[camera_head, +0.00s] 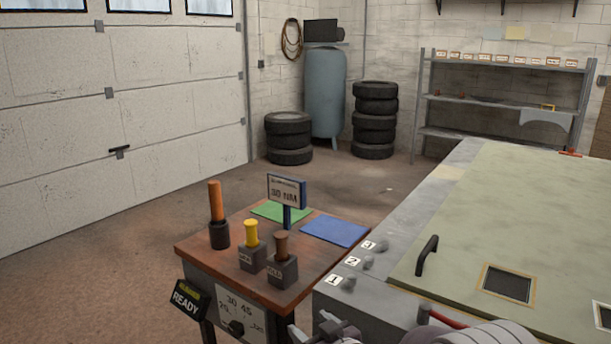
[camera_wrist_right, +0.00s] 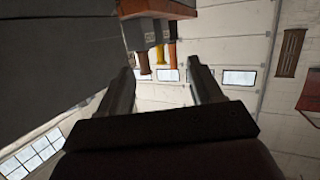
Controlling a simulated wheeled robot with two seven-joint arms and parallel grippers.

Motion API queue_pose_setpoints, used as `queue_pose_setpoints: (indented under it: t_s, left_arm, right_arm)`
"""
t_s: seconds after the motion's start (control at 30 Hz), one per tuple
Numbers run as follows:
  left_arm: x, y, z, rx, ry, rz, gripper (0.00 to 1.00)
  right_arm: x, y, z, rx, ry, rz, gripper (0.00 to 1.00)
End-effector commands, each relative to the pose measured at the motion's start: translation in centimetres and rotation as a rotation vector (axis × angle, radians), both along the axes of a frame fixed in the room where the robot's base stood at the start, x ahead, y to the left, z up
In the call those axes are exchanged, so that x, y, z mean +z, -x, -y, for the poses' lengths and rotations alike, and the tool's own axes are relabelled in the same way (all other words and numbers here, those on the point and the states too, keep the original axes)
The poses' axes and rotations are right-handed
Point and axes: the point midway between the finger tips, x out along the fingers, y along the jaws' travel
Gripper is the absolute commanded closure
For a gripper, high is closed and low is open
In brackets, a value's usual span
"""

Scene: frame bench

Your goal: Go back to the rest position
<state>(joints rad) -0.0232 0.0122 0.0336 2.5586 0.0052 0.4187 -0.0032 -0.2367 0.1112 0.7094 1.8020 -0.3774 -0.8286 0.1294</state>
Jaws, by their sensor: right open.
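My right gripper (camera_head: 322,331) is at the bottom edge of the head view, partly cut off, in front of the grey bench's near corner. In the right wrist view its two fingers (camera_wrist_right: 164,80) stand apart with nothing between them. Beyond the fingertips are a brown handle (camera_wrist_right: 143,64), a yellow handle (camera_wrist_right: 160,54) and an orange handle (camera_wrist_right: 172,52), seen upside down. My left gripper is not in view.
A small wooden stand (camera_head: 205,250) holds an orange-handled tool (camera_head: 216,200), yellow and brown handles in dark blocks, a sign, a green mat and a blue mat (camera_head: 335,231). The bench (camera_head: 400,235) has a black handle (camera_head: 427,256) and numbered knobs. Floor left is clear.

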Motion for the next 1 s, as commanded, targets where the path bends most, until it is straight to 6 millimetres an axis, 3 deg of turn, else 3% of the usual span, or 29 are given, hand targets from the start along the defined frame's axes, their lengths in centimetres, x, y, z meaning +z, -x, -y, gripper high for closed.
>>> queue_pose_setpoints:
  t_s: [0.17,0.27,0.33,0.43,0.5,0.6,0.67,0.73,1.0]
  left_arm:
    - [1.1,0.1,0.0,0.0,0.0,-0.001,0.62]
    - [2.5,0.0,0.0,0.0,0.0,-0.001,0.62]
    - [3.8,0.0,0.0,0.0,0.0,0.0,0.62]
    - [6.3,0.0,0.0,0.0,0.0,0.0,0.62]
    - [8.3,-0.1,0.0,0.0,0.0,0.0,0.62]
    - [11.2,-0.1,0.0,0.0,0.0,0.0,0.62]
    - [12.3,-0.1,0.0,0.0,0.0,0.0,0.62]
    - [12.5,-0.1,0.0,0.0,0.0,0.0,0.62]
    - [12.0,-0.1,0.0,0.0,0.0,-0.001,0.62]
  right_arm:
    - [-3.7,3.0,3.9,-0.112,0.153,-0.279,0.35]
    - [-4.9,6.5,7.2,-0.192,0.243,-0.488,0.35]
    - [-4.9,10.0,9.6,-0.248,0.3,-0.653,0.35]
    - [-3.3,16.3,12.9,-0.325,0.355,-0.91,0.35]
    - [-1.1,21.0,14.5,-0.372,0.365,-1.078,0.35]
    - [2.9,25.4,15.9,-0.432,0.333,-1.217,0.35]
    - [4.7,25.5,16.4,-0.46,0.303,-1.202,0.35]
    - [5.3,25.0,16.7,-0.475,0.289,-1.186,0.35]
    - [4.8,24.9,16.9,-0.479,0.288,-1.187,0.35]
